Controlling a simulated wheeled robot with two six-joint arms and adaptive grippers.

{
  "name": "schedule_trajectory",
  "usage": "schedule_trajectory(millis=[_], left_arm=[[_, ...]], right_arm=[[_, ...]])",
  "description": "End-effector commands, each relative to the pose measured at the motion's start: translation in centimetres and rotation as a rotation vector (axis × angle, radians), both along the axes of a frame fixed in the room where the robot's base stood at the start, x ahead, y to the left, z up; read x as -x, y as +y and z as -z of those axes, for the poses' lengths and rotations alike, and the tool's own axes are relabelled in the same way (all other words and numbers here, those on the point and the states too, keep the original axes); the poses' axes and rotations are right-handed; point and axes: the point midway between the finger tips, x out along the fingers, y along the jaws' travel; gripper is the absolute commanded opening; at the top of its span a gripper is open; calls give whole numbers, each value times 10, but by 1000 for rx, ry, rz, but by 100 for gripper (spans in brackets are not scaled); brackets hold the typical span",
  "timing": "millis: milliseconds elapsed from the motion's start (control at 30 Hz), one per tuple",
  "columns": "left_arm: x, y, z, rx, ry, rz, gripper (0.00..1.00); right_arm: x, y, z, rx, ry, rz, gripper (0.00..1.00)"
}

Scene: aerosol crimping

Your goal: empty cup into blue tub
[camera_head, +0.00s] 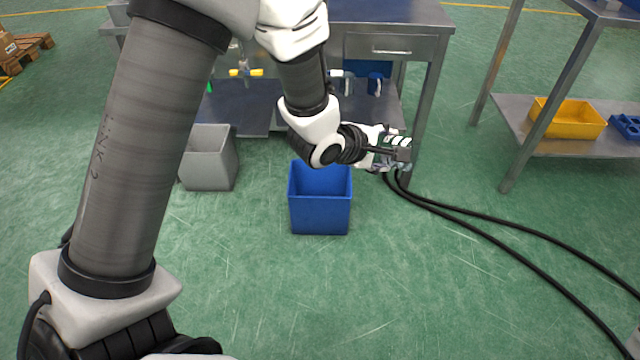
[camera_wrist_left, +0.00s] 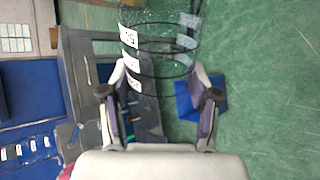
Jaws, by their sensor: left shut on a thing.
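My left gripper (camera_head: 392,152) reaches out to the right in the head view, above and to the right of the blue tub (camera_head: 320,214). It is shut on a clear cup (camera_head: 395,141) with white labels. In the left wrist view the see-through cup (camera_wrist_left: 160,50) with dark rings shows between the two fingers (camera_wrist_left: 162,92). I see no contents in it, but its tilt is hard to tell. The tub is open-topped and stands on the green floor. In the left wrist view it shows partly behind the right finger (camera_wrist_left: 218,95). My right gripper is not in view.
A grey bin (camera_head: 208,160) stands left of the tub. A metal bench (camera_head: 385,14) with a drawer is behind. Black cables (camera_head: 490,222) run over the floor to the right. A shelf at right holds a yellow bin (camera_head: 570,122). Floor before the tub is clear.

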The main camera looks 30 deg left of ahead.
Motion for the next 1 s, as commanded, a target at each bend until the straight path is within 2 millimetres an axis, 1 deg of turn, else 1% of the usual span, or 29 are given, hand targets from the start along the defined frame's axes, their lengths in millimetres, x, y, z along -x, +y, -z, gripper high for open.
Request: schedule_trajectory(millis=[200,1000], left_arm=[[-10,13,21,-6,-6,-3,23],[-51,63,92,-47,-34,-2,23]], right_arm=[[0,0,12,0,0,0,0],[0,0,43,0,0,0,0]])
